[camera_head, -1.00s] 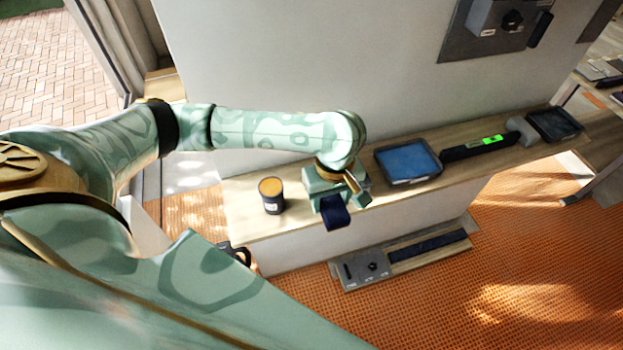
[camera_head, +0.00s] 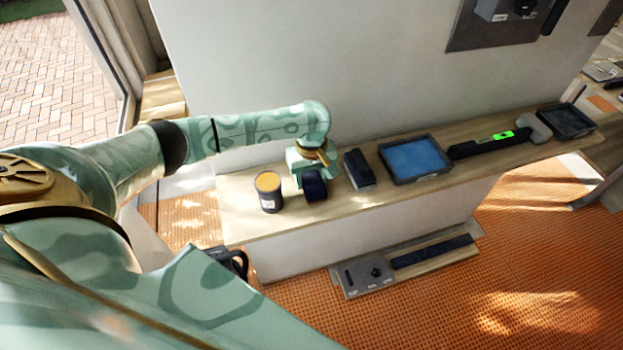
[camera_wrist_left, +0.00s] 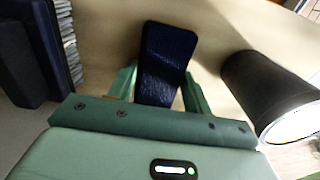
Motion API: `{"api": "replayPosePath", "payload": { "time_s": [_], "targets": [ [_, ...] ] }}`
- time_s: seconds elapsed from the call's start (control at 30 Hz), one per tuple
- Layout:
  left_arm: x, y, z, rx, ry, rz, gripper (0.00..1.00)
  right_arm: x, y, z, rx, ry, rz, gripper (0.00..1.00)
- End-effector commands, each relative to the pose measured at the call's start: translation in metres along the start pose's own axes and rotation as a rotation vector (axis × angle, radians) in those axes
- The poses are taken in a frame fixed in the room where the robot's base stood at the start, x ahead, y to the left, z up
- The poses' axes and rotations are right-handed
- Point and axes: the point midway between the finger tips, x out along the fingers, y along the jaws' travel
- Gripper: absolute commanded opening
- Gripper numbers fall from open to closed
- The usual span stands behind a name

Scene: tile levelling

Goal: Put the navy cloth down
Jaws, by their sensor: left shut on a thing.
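The navy cloth (camera_head: 314,187) is a small dark blue folded piece at the tip of my left gripper (camera_head: 309,178), over the wooden shelf (camera_head: 240,222). In the left wrist view the navy cloth (camera_wrist_left: 165,62) sits between the two green fingers of my left gripper (camera_wrist_left: 162,88), which is shut on it. Whether the cloth touches the shelf top I cannot tell. My right gripper is not in view.
A dark can with an orange top (camera_head: 268,192) stands close left of the gripper. A dark block (camera_head: 359,170) lies close right. Further right are a blue-filled tray (camera_head: 414,160), a level with a green light (camera_head: 490,143) and a dark tray (camera_head: 567,121).

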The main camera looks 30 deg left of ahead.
Motion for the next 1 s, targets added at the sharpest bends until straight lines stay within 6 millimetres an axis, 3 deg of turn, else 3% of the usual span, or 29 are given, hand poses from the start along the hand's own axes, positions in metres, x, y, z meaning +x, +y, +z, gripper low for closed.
{"api": "replayPosePath", "payload": {
  "time_s": [0.23,0.27,0.3,0.33,0.63,0.83,0.9,1.0],
  "targets": [
    [0.005,-0.001,0.000,0.001,0.001,-0.001,0.31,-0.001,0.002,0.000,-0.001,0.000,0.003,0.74],
    [0.005,-0.001,0.000,0.001,0.001,-0.002,0.58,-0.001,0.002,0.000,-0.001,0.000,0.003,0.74],
    [0.005,-0.001,0.000,0.001,0.001,-0.002,0.69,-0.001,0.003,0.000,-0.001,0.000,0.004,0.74],
    [0.005,-0.001,0.000,0.001,0.001,-0.002,0.71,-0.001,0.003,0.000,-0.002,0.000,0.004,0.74],
    [0.005,0.000,0.000,0.000,0.002,0.000,0.71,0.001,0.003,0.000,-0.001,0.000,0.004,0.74],
    [0.016,0.000,-0.001,0.002,0.002,0.001,0.71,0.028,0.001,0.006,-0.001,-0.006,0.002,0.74],
    [-0.018,0.001,-0.001,0.000,0.002,0.004,0.71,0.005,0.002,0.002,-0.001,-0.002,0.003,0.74],
    [-0.052,-0.003,0.004,0.000,0.003,0.004,0.71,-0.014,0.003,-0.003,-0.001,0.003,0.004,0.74]
  ]
}}
